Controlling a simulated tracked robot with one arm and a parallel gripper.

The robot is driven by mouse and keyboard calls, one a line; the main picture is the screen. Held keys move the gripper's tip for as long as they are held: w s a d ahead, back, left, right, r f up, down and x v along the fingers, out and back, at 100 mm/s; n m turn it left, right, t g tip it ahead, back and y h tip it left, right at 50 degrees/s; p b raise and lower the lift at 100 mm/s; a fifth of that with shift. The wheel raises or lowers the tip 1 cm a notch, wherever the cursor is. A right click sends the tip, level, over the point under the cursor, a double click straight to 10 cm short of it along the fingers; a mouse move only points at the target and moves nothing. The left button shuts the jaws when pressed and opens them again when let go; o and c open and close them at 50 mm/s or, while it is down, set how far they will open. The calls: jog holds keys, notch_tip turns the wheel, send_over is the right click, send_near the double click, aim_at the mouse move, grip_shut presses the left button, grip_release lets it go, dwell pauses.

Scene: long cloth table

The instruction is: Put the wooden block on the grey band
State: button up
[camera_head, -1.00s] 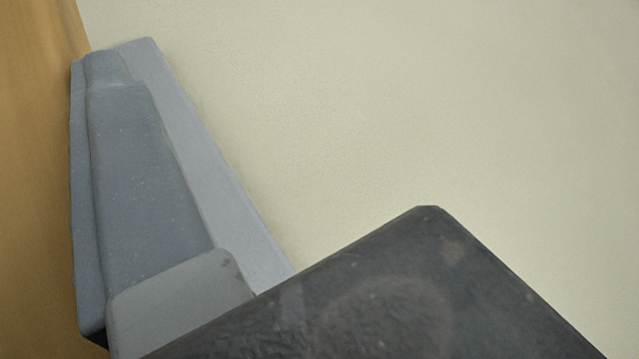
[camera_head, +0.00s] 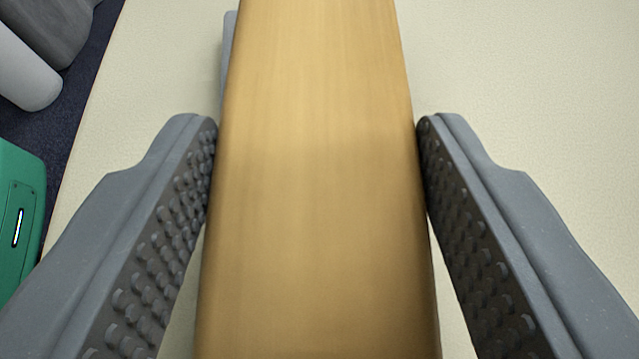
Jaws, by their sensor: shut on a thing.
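The wooden block (camera_head: 318,200) fills the middle of the view, long and light brown, running from the top edge to the bottom edge. My gripper (camera_head: 317,125) is shut on it, with one grey finger against each long side near the tips. The studded inner pads angle away from the block toward the bottom of the view. Both ends of the block are out of view. I cannot make out the grey band. A thin blue-grey sliver (camera_head: 229,55) shows behind the block's upper left edge, but I cannot tell what it is.
The pale cloth table (camera_head: 510,70) is bare to the right of the block. Its curved edge runs down the left side, with dark blue floor (camera_head: 60,120) beyond it.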

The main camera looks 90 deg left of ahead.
jog(key=o, duration=1.1)
jog(key=shift+o, duration=0.2)
jog(key=p+v, duration=0.2)
jog(key=v, duration=1)
